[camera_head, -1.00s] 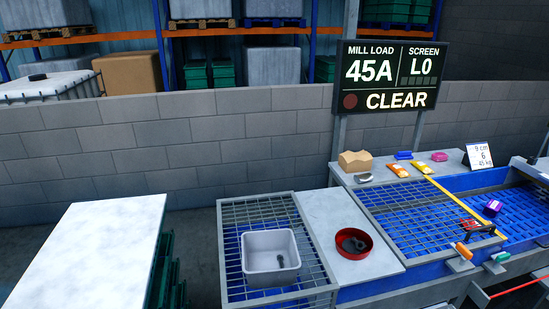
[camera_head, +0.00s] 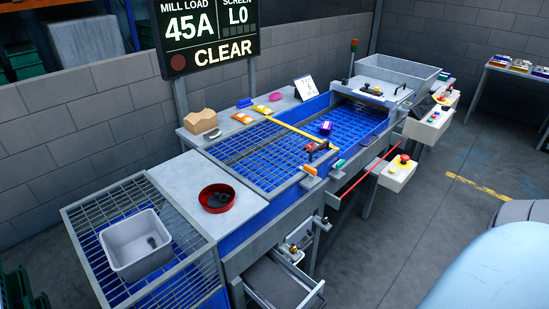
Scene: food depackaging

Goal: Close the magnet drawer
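A grey drawer (camera_head: 272,283) stands pulled out from the front of the machine, low in the picture. Its light metal rim and front bar (camera_head: 311,297) stick out toward me, and its dark inside shows. I take it for the magnet drawer, but no label on it can be read. Its lower end is cut off by the picture edge. Neither of my grippers is in view.
A wire grate with a white bin (camera_head: 136,246) is at the left. A red bowl (camera_head: 217,198) sits on the grey top. A red rail (camera_head: 367,173) and a control box with a red button (camera_head: 397,174) stick out at the front. Floor right of the drawer looks clear.

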